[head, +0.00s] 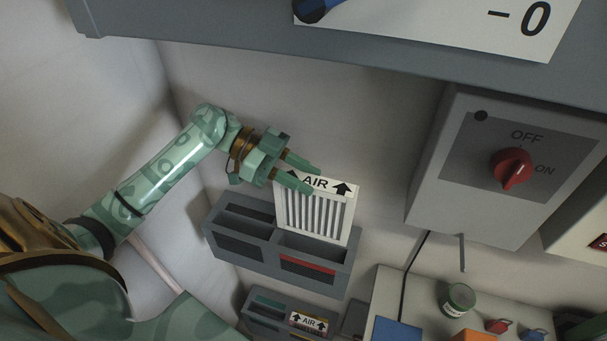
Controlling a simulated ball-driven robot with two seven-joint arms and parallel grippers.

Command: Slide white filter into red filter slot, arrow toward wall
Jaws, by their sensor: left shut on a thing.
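The white filter (314,212) has pale vertical pleats and a white top strip marked AIR, with a black arrow at each end. Both arrows point up in the picture, toward the wall behind. My left gripper (316,180) is shut on the filter's top strip at its left part, and a finger partly covers the label. The filter stands upright over the right part of a grey slotted box (228,242). The red filter slot (308,265) shows as a red strip on the box's front right. Whether the filter's lower edge is inside the slot I cannot tell. My right gripper is out of view.
A lower grey holder has a second AIR label (309,322). A grey switch box with a red knob (513,168) is on the right wall. A bench with a green can (458,300) stands below it. A grey shelf (230,40) overhangs the top.

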